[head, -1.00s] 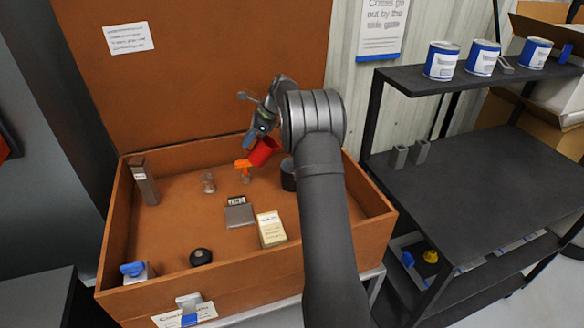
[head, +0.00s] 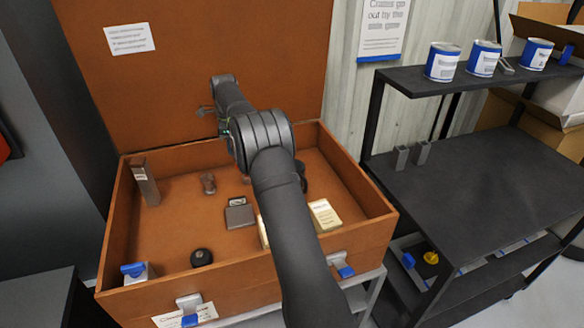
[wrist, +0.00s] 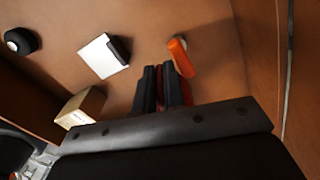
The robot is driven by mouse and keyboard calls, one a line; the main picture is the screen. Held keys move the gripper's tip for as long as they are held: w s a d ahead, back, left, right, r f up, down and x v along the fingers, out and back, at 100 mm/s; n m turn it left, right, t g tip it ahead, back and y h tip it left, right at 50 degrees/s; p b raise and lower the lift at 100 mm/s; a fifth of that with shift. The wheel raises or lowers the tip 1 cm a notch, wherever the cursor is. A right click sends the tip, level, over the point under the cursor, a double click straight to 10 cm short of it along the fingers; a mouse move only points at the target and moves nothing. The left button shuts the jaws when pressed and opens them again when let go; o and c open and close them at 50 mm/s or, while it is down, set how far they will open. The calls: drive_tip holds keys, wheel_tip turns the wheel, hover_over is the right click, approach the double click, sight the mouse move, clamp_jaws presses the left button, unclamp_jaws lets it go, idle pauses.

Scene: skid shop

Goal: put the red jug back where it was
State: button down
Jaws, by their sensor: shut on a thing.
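My gripper (wrist: 163,88) shows in the wrist view with its dark fingers close together. Red surfaces of the jug (wrist: 187,92) show between and beside the fingers, so the gripper is shut on the red jug. Most of the jug is hidden by the fingers and the gripper body. In the head view my arm hides both the jug and the fingertips. The gripper is over the inside of the open brown crate (head: 240,284). An orange-handled thing (wrist: 179,58) is just beyond the fingers in the wrist view. Whether the jug touches the crate floor cannot be told.
The crate also holds a tall grey box (head: 145,183), a small brownish cup (head: 208,183), a dark flat box (head: 240,214), a black knob (head: 201,257) and a cream box (head: 324,214). A dark shelf (head: 480,185) with cans stands right.

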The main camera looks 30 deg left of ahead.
drive_tip(key=shift+a, duration=0.1)
drive_tip(key=s+d+n, duration=0.3)
drive_tip(key=s+n, duration=0.6)
drive_tip(key=n, duration=0.2)
drive_tip(key=s+d+n, duration=0.3)
drive_tip(key=s+n, duration=0.6)
drive_tip(key=n, duration=0.1)
drive_tip(key=shift+s+a+f, duration=1.1)
drive_tip(key=shift+a+f, duration=0.5)
drive_tip(key=shift+f, duration=0.35)
drive_tip(key=shift+s+a+f, duration=1.1)
drive_tip(key=shift+a+f, duration=0.55)
drive_tip(key=shift+f, duration=0.3)
drive_tip(key=shift+s+a+f, duration=1.1)
drive_tip(key=shift+a+f, duration=0.5)
drive_tip(key=shift+f, duration=0.35)
drive_tip(key=shift+f, duration=0.1)
drive_tip(key=c, duration=1.5)
unclamp_jaws()
